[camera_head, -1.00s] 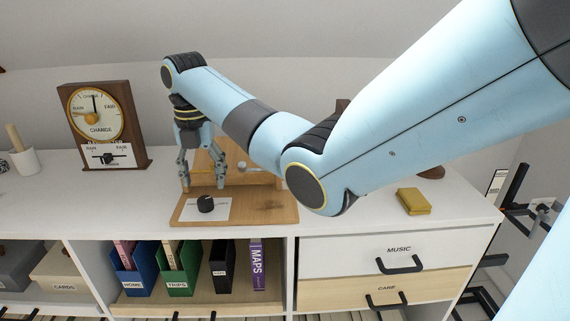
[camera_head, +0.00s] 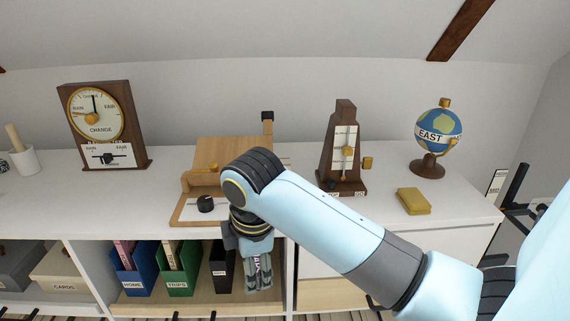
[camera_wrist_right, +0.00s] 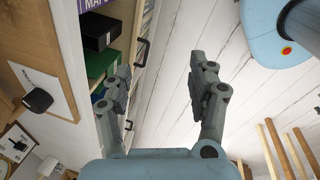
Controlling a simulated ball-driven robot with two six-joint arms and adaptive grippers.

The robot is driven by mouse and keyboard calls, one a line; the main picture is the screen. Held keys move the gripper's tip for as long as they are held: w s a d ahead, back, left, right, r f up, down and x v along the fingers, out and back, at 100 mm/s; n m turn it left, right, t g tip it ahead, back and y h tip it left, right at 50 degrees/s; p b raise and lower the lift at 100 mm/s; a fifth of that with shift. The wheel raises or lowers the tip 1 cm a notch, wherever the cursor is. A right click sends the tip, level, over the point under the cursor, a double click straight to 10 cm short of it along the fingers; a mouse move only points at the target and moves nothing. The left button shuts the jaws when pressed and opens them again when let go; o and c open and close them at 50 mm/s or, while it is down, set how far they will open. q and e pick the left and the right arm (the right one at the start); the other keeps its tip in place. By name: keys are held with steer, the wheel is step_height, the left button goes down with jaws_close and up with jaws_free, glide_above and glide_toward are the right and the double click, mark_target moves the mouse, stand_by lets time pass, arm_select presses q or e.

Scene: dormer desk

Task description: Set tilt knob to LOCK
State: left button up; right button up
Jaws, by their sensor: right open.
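The tilt knob (camera_head: 205,203) is a small black knob on a white label plate (camera_head: 181,210) at the front left of a wooden stand (camera_head: 220,152). My arm covers the stand's right part, and I cannot read the plate's lettering. In the right wrist view the knob (camera_wrist_right: 37,100) sits at the far left on the white plate. My right gripper (camera_head: 258,285) hangs in front of the cabinet, right of and below the knob and apart from it. In the wrist view its fingers (camera_wrist_right: 160,80) are spread with nothing between them. My left gripper is not in view.
A barometer (camera_head: 97,112) stands at the left. A metronome (camera_head: 343,150), a globe (camera_head: 438,135) and a yellow block (camera_head: 412,201) stand to the right on the white top. Binders (camera_head: 178,270) fill the shelf below. Free surface lies between stand and barometer.

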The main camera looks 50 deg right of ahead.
steer(key=s+a+f+m, duration=0.1)
steer(key=s+f+m, duration=0.3)
steer(key=s+m, duration=0.3)
steer(key=shift+s+a, duration=0.3)
steer(key=shift+s, duration=0.6)
steer(key=s+d+f+m+g+b, duration=0.1)
steer(key=s+f, duration=0.3)
steer(key=f, duration=0.6)
steer(key=s+f+g+b, duration=0.1)
steer(key=s+f, duration=0.4)
steer(key=f, duration=0.5)
steer(key=s+f+m, duration=0.3)
steer(key=s+f, duration=1.1)
steer(key=s, duration=0.3)
steer(key=shift+s+d+t, duration=0.15)
steer(key=shift+d+t, duration=0.15)
steer(key=shift+d, duration=0.15)
steer(key=shift+f, duration=0.1)
